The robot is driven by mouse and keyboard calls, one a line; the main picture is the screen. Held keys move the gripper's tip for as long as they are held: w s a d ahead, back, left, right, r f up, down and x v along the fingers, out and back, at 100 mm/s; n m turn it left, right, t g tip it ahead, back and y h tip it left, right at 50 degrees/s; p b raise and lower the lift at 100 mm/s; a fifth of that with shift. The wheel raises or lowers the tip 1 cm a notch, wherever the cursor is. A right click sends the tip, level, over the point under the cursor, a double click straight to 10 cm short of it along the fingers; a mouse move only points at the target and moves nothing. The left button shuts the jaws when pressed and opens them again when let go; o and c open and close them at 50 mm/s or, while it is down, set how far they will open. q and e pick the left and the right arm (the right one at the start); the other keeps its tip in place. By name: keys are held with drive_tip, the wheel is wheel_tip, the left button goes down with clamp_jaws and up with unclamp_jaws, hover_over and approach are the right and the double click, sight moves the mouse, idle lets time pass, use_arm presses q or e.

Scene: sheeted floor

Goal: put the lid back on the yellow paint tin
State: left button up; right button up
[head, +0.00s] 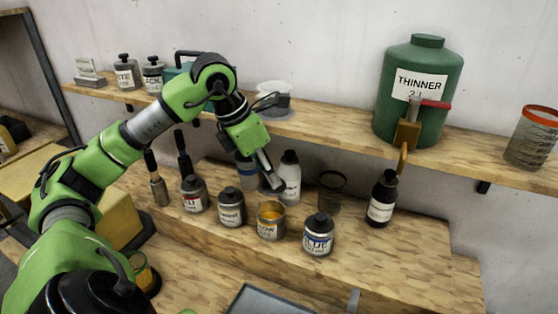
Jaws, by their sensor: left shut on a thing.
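The yellow paint tin (270,224) stands upright and open on the raised wooden step, with yellow paint showing inside its rim. My left gripper (269,180) reaches down from above and behind, its fingers just above and beyond the tin. It is shut on a small grey thing (272,188) that looks like the tin's lid; the fingers hide part of it and its exact tilt is hard to tell. It appears apart from the tin. My right gripper is not in view.
A white bottle (290,178) and a dark mesh cup (332,190) stand behind. A shelf (330,132) runs above, carrying a green thinner jug (425,75).

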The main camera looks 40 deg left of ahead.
sight(267, 187)
use_arm(q)
drive_tip(key=shift+s+f+b, duration=0.3)
drive_tip(key=shift+f+b, duration=0.6)
wheel_tip(267, 187, down, 3)
drive_tip(key=shift+w+r+b, duration=0.15)
drive_tip(key=shift+b, duration=1.05)
drive_tip(key=shift+f+b, duration=0.85)
drive_tip(key=shift+f, duration=0.1)
drive_tip(key=o, duration=0.9)
drive_tip(key=shift+o, duration=0.2)
